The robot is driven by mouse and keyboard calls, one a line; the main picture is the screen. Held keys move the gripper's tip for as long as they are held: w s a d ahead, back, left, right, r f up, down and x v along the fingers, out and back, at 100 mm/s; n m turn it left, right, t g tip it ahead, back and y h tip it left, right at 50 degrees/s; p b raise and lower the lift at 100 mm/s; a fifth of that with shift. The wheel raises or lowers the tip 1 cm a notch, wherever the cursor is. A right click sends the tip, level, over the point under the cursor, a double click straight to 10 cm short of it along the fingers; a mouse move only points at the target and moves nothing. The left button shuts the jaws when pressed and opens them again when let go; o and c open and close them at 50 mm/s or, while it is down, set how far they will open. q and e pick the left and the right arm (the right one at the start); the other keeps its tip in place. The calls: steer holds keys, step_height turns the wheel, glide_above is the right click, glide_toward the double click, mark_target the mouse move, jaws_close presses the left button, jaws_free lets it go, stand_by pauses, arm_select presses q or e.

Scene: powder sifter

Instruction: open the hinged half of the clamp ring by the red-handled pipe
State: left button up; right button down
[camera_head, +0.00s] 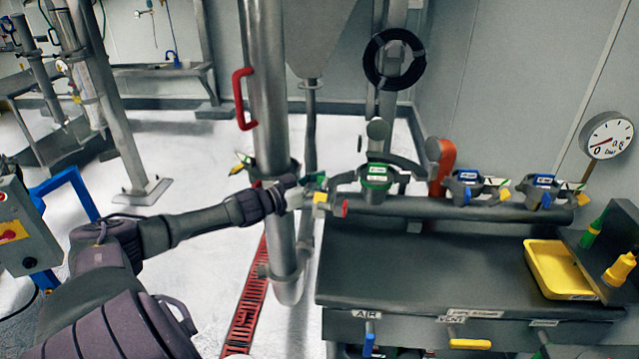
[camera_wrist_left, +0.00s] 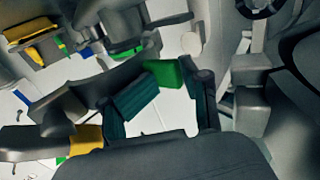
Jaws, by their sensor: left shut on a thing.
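The red-handled pipe (camera_head: 268,95) stands upright left of the bench, with its red handle (camera_head: 241,98) on its left side. Just right of it, a grey clamp ring with a green label (camera_head: 376,174) sits above the bench's back rail. My left gripper (camera_head: 308,190) reaches in front of the pipe to the ring's left end. It is shut on the green-tipped end of the hinged half, and the green tip (camera_wrist_left: 165,73) shows by its fingers (camera_wrist_left: 165,103) in the left wrist view. The fingers partly hide the grasp. How far the half is swung is unclear. My right gripper is out of view.
Two blue-labelled clamps (camera_head: 467,184) (camera_head: 541,187) sit farther right along the rail. An orange-red handle (camera_head: 440,166) stands between the green-labelled and blue-labelled clamps. A yellow tray (camera_head: 559,270) lies on the bench; the middle of the bench top (camera_head: 450,260) is clear.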

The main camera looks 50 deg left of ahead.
arm_select(q)
steer(key=shift+s+f, duration=0.15)
steer(key=shift+s, duration=0.05)
steer(key=v, duration=1.1)
steer(key=shift+s, duration=0.4)
stand_by(0.8)
